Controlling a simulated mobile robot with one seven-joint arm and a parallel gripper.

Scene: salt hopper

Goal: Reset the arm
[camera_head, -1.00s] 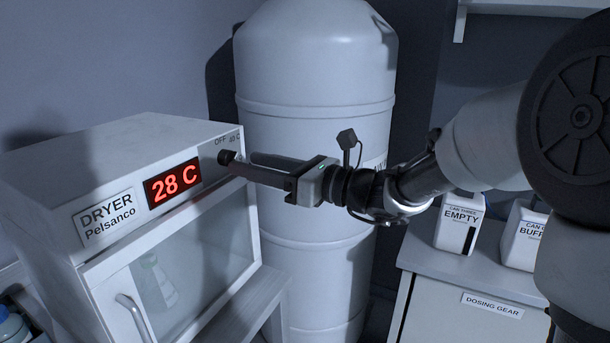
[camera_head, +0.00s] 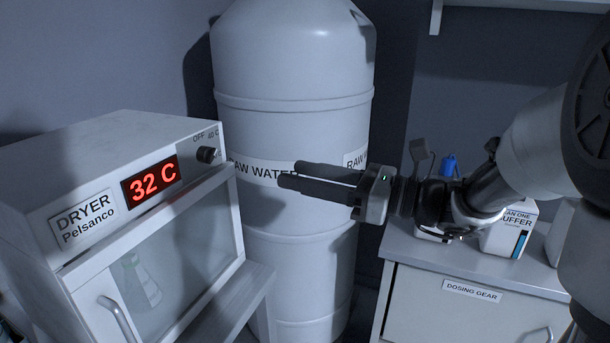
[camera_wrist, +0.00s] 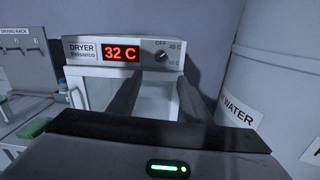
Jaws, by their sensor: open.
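My gripper (camera_head: 290,174) is open and empty, held in the air in front of the raw water tank and to the right of the dryer. Its two dark fingers point left and stand apart from the dryer (camera_head: 140,140). The dryer's red display (camera_head: 151,182) reads 32 C. The dryer's black knob (camera_head: 207,154) is clear of my fingers. In the wrist view, the dryer front (camera_wrist: 80,50) and its knob (camera_wrist: 161,57) show beyond the fingers.
The tall white raw water tank (camera_head: 290,120) stands behind my gripper. A drying rack (camera_wrist: 20,55) shows at left in the wrist view.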

